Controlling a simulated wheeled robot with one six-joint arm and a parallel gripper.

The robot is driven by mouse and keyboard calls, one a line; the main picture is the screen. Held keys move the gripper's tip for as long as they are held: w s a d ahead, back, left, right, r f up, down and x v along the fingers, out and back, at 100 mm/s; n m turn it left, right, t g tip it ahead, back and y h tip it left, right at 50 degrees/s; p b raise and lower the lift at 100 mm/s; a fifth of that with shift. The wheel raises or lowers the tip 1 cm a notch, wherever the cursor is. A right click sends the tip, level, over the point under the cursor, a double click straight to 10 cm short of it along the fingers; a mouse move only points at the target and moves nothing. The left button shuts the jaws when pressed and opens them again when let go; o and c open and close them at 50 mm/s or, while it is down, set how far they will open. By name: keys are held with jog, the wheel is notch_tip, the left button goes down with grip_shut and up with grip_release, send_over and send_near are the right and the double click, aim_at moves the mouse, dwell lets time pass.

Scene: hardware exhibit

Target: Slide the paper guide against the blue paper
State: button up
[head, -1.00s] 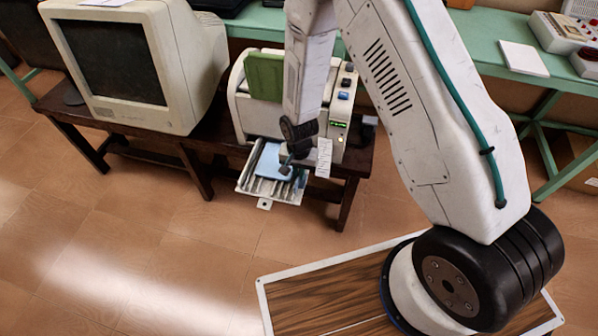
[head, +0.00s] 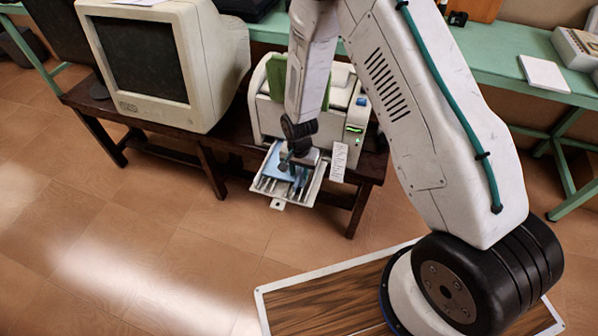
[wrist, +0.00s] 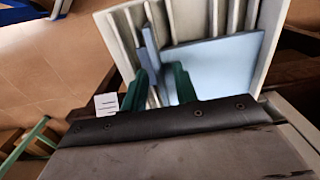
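The blue paper (wrist: 215,60) lies flat in a white ribbed tray (wrist: 262,45) in the wrist view. In the head view the tray (head: 309,194) sticks out from the front of a printer, and part of the blue paper (head: 271,161) shows left of my gripper (head: 294,175). The paper guide (wrist: 147,48) is a narrow blue-grey upright piece, left of the paper's main part in the wrist view. My gripper (wrist: 162,78) has two green fingers, apart, with the guide's near end showing between them. Whether they touch it is unclear.
The cream printer (head: 268,115) stands on a dark wooden table (head: 225,139), beside a large old monitor (head: 165,65). A white printed tag (head: 339,162) hangs by the tray. A green bench (head: 490,65) runs behind.

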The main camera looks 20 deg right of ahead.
aim_at(300, 174)
notch_tip(300, 174, up, 8)
jog(key=shift+f, duration=0.1)
dwell(0.5)
dwell(0.4)
jog(key=shift+s, duration=0.15)
jog(key=s+d+r+n, duration=0.2)
jog(key=s+d+r, duration=0.1)
jog(key=s+r, duration=0.6)
jog(key=s+d+r+n+t, duration=0.1)
jog(key=s+d+r+n, duration=0.1)
jog(key=s+r, duration=0.8)
jog(key=s+d+r+n, duration=0.2)
jog(key=s+d+r, duration=0.3)
jog(key=s+r, duration=0.5)
jog(key=shift+r+n, duration=0.4)
jog(key=shift+r, duration=4.2)
